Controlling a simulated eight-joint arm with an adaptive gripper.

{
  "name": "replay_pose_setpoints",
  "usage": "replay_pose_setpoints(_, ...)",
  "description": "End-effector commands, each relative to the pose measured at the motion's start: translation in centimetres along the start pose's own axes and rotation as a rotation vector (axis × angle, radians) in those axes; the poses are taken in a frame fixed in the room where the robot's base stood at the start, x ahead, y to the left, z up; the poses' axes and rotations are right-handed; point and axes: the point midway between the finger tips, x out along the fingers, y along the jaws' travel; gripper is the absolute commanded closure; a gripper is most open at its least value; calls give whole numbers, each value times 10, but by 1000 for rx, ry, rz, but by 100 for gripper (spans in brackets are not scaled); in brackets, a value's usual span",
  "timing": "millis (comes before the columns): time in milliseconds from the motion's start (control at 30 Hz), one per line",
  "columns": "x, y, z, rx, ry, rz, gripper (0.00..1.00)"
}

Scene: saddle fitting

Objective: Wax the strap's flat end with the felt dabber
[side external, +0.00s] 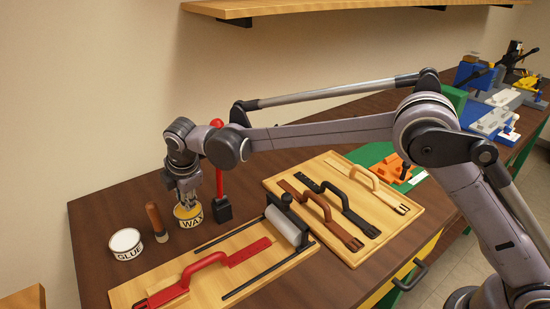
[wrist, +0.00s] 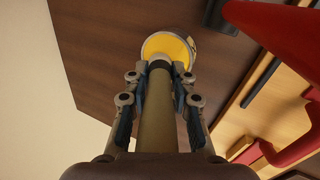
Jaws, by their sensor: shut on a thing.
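My gripper (side external: 188,190) hangs over the tin marked WAX (side external: 189,221). In the wrist view its fingers (wrist: 160,95) are shut on the tan handle of the felt dabber (wrist: 156,120). The dabber points at the yellow wax (wrist: 165,44) in the open tin; I cannot tell whether its grey tip touches the wax. The red strap (side external: 190,270) lies on a wooden board (side external: 215,290), its raised loop in the middle. Its flat end (side external: 250,252) points right towards the roller, and its buckle end is at lower left.
A GLUE tin (side external: 125,244) and a brown-handled brush (side external: 155,220) stand left of the wax. A red-knobbed lever (side external: 222,208) stands close on the right. A roller (side external: 285,225) spans the board's rails. A second board (side external: 355,248) holds brown and black straps.

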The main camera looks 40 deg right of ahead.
Motion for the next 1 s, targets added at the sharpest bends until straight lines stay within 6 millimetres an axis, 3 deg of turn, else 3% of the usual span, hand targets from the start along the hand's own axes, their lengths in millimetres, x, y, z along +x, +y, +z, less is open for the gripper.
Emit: replay_pose_setpoints(1000,8,-3,0,0,0,0,100)
